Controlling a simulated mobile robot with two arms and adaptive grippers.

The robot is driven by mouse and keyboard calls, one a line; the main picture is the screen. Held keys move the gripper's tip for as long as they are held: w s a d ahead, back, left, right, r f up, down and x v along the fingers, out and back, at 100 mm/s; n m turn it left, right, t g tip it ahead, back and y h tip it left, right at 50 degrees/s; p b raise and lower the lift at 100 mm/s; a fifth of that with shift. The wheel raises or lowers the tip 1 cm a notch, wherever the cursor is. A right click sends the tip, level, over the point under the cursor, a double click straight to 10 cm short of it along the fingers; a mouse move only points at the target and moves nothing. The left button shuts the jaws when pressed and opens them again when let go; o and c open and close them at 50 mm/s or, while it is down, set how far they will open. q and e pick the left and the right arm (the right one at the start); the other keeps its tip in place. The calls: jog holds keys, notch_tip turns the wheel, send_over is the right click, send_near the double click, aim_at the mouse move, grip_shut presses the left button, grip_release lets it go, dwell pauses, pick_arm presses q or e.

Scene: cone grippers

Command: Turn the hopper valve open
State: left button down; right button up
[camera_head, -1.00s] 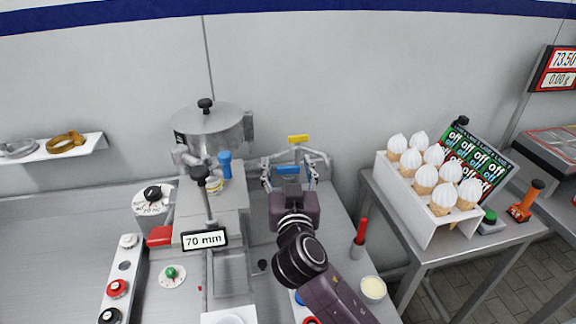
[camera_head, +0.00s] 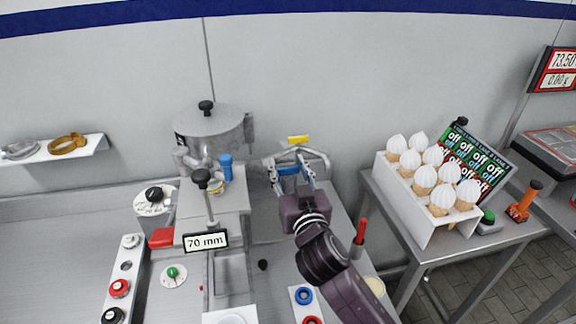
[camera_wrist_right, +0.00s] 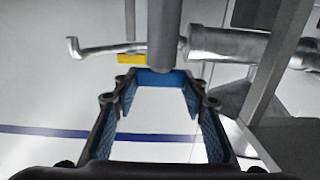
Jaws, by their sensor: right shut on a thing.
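The grey hopper (camera_head: 208,132) with a black-knobbed lid stands at the back, left of centre in the head view. To the right is a metal fitting (camera_head: 316,160) with a yellow bar (camera_head: 298,139); I cannot tell which part is the hopper valve's handle. My right gripper (camera_head: 291,168) is at this fitting, its fingers shut on the ends of a blue bar (camera_wrist_right: 160,79). In the wrist view a grey cylinder stands just beyond the bar. My left gripper is not in view.
A white rack (camera_head: 432,222) of filled cones stands on the right table beside a sign board (camera_head: 478,160). A red-handled tool (camera_head: 361,232) stands close right of my right arm.

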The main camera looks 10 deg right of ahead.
jog(key=o, duration=1.2)
jog(key=s, duration=1.2)
jog(key=shift+d, duration=0.1)
